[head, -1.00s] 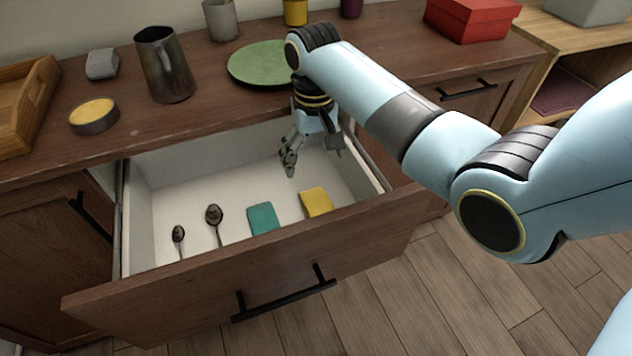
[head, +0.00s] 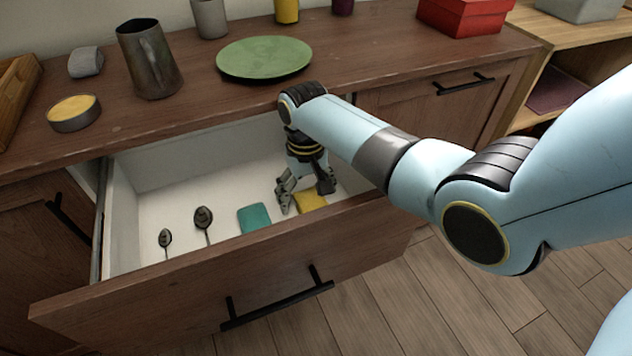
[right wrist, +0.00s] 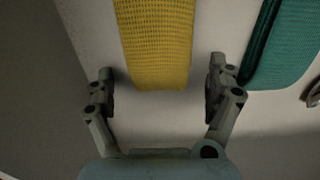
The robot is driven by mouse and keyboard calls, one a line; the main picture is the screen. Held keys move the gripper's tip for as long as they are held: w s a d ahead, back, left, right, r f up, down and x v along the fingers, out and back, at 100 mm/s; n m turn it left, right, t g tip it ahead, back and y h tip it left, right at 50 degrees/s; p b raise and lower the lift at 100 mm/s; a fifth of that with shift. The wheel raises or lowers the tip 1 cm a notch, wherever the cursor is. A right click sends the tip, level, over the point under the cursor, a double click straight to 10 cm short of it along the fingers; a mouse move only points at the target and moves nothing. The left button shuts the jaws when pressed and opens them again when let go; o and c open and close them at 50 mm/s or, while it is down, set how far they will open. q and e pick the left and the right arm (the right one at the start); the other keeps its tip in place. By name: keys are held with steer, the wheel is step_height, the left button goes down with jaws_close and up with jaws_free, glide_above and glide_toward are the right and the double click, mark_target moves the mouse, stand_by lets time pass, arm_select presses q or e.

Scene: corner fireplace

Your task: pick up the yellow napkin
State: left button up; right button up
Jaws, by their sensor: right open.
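The yellow napkin (head: 312,201) lies folded on the white floor of the open drawer, at the right of its contents. In the right wrist view the napkin (right wrist: 158,45) reaches in from the top, its near end between the two fingertips. My right gripper (head: 305,200) is open and low in the drawer, over the napkin, with a finger to each side. In the right wrist view my right gripper (right wrist: 160,90) shows a gap between each finger and the napkin. Part of the napkin is hidden behind the gripper in the head view. My left gripper is not in view.
A teal napkin (head: 254,218) lies left of the yellow one, with two dark spoons (head: 203,222) (head: 165,241) further left. The drawer's front panel (head: 220,270) and side walls surround them. A green plate (head: 264,58) and metal pitcher (head: 150,62) stand on the counter above.

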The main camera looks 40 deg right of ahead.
steer(key=shift+r, duration=0.1)
steer(key=shift+c, duration=0.4)
steer(key=c, duration=1.1)
